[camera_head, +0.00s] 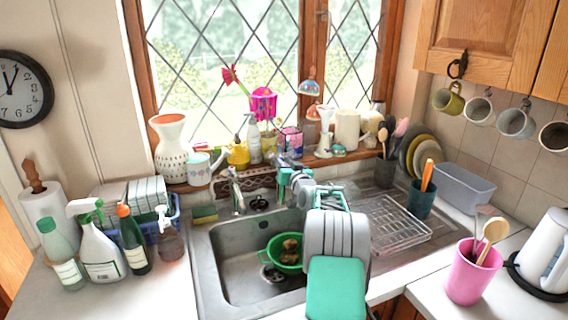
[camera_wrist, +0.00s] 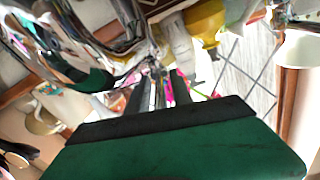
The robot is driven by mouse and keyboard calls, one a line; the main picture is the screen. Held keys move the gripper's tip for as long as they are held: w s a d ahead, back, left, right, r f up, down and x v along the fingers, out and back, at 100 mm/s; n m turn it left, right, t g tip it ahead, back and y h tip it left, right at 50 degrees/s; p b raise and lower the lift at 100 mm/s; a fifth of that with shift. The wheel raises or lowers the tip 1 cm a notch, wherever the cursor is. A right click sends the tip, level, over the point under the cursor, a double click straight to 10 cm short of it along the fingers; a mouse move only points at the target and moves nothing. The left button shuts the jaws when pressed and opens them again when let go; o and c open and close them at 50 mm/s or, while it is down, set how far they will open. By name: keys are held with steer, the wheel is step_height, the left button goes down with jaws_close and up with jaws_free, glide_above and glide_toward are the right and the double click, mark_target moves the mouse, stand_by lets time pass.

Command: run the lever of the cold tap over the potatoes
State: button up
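A green colander (camera_head: 285,265) sits in the metal sink, with brown potatoes (camera_head: 291,246) in it. A chrome tap (camera_head: 236,190) stands at the back left of the sink. My gripper (camera_head: 283,170) is at the sink's back edge, right of that tap, below the window. My arm hides what lies right behind it, so I cannot tell which tap lever is the cold one. In the wrist view my gripper (camera_wrist: 160,88) shows two dark fingers standing apart, with thin shiny metal seen between them. I cannot tell whether it touches them. Large chrome parts (camera_wrist: 85,30) fill the upper left.
A wire rack (camera_head: 400,225) lies on the drainer at right. Spray bottles (camera_head: 98,245) stand at left. The left part of the basin is open.

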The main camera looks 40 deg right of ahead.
jaws_close()
stand_by(1.1)
